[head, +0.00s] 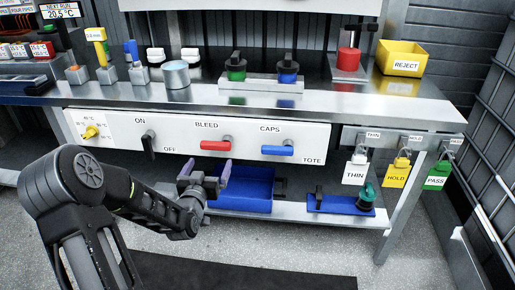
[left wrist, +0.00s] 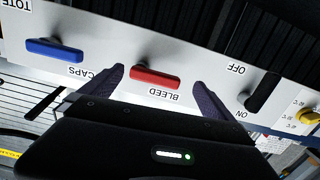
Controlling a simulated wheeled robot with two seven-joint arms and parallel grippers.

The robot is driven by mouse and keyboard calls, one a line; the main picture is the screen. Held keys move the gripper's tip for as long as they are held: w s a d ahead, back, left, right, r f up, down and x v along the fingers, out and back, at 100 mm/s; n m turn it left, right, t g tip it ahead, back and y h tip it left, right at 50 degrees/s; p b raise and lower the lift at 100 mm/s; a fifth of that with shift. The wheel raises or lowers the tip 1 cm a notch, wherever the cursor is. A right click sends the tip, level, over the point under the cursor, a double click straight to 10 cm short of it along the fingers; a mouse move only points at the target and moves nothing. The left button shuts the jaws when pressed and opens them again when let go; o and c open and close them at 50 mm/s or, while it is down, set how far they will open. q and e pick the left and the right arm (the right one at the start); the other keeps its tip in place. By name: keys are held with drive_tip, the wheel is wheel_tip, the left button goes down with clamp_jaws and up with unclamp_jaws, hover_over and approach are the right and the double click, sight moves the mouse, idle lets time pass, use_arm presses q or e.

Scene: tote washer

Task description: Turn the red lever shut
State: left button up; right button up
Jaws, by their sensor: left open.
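The red lever (head: 216,145) sits under the BLEED label on the white panel (head: 310,135), its handle lying roughly level. It also shows in the left wrist view (left wrist: 155,78), upside down, between my two fingers. My left gripper (head: 205,177) is open and empty, just below and in front of the red lever in the head view. In the left wrist view the fingers (left wrist: 160,85) stand apart on either side of the lever; I see no contact. My right gripper is not in view.
A black lever (head: 149,145) marked ON and OFF is left of the red one, and a blue lever (head: 277,150) under CAPS is to its right. A yellow knob (head: 90,132) is at far left. A blue bin (head: 245,190) stands on the shelf below.

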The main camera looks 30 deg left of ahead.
sight(215, 148)
use_arm(q)
drive_tip(key=shift+w+d+r+m+t, duration=0.15)
drive_tip(key=shift+r+t, duration=0.1)
drive_tip(key=shift+r, duration=0.25)
drive_tip(key=shift+w+a+r+m+t, duration=0.15)
drive_tip(key=shift+r+t, duration=0.1)
drive_tip(key=shift+r, duration=0.25)
drive_tip(key=shift+d, duration=0.1)
drive_tip(key=shift+x, duration=3.8)
drive_tip(key=shift+c, duration=0.4)
drive_tip(key=c, duration=1.7)
